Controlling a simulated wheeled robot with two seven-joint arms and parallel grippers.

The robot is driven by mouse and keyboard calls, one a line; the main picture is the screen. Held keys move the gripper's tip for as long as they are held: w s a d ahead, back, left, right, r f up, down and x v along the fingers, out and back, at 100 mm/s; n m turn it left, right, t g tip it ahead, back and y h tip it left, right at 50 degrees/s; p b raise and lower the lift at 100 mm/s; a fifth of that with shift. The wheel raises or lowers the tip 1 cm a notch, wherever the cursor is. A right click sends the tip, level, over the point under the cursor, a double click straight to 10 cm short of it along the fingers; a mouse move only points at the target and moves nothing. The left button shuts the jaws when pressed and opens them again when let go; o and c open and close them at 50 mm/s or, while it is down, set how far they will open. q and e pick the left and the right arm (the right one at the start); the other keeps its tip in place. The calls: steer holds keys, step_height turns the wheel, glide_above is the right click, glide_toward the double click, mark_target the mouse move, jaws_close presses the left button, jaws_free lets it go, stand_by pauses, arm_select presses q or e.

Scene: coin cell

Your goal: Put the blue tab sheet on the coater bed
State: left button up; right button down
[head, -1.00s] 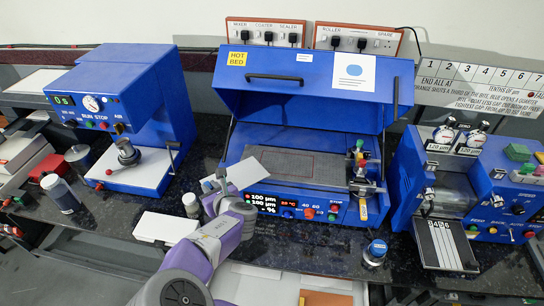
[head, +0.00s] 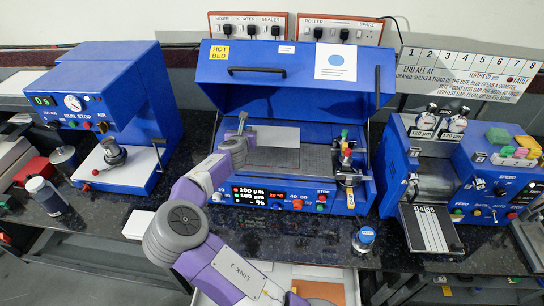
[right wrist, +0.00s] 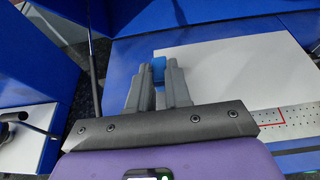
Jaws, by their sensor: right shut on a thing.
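The blue tab sheet, a white sheet (head: 272,138) with a small blue tab (right wrist: 158,70), is over the rear part of the coater bed (head: 285,158). My right gripper (head: 243,125) is at the sheet's left edge and shut on the blue tab. In the right wrist view the white sheet (right wrist: 230,70) stretches right from the fingers (right wrist: 157,85) and covers much of the bed. A perforated strip of bed with a red outline (right wrist: 283,118) shows in front of it. I cannot tell whether the sheet touches the bed. My left gripper is not in view.
The coater's blue lid (head: 290,80) stands open behind the bed. A rail with coloured knobs (head: 346,155) borders the bed's right side. A blue press (head: 105,110) stands left and a blue roller machine (head: 470,180) right. A blue-topped jar (head: 364,238) stands in front.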

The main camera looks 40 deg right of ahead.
steer(key=b, duration=0.2)
glide_above(249, 158)
step_height(249, 158, down, 5)
steer(key=shift+f, duration=2.4)
steer(key=shift+s+f+b, duration=0.1)
steer(key=shift+b, duration=0.2)
steer(key=c, duration=1.1)
jaws_free()
steer(key=shift+a, duration=0.1)
steer(key=p+v, duration=0.1)
steer(key=v, duration=1.1)
steer(key=shift+a, duration=0.1)
